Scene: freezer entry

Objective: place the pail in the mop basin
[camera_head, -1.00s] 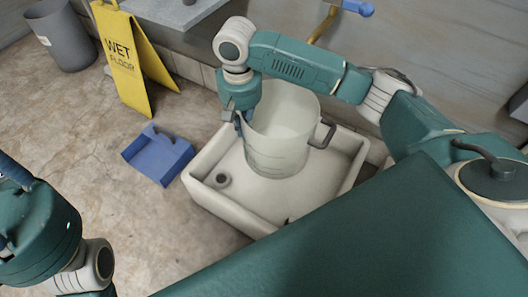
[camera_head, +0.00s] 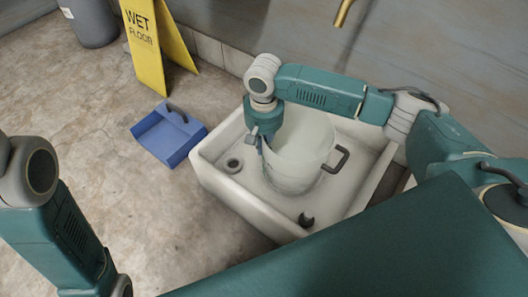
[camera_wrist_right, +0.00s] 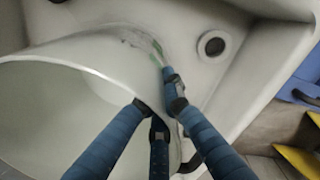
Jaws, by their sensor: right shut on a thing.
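The pale translucent pail (camera_head: 300,150) with a dark side handle is inside the outline of the white mop basin (camera_head: 235,198), upright or nearly so. I cannot tell whether its bottom touches the basin floor. My right gripper (camera_head: 264,143) is shut on the pail's left rim. In the right wrist view, the blue fingers (camera_wrist_right: 165,110) straddle the wall of the pail (camera_wrist_right: 60,75), and the basin (camera_wrist_right: 235,75) with its drain lies beyond. My left arm shows at the left edge, but its gripper is out of view.
A blue dustpan (camera_head: 168,134) lies on the floor left of the basin. A yellow wet floor sign (camera_head: 146,45) and a grey bin (camera_head: 90,22) stand behind it. A small dark hook-shaped thing (camera_head: 306,220) shows at the basin's near side. A brass spout (camera_head: 343,12) is above.

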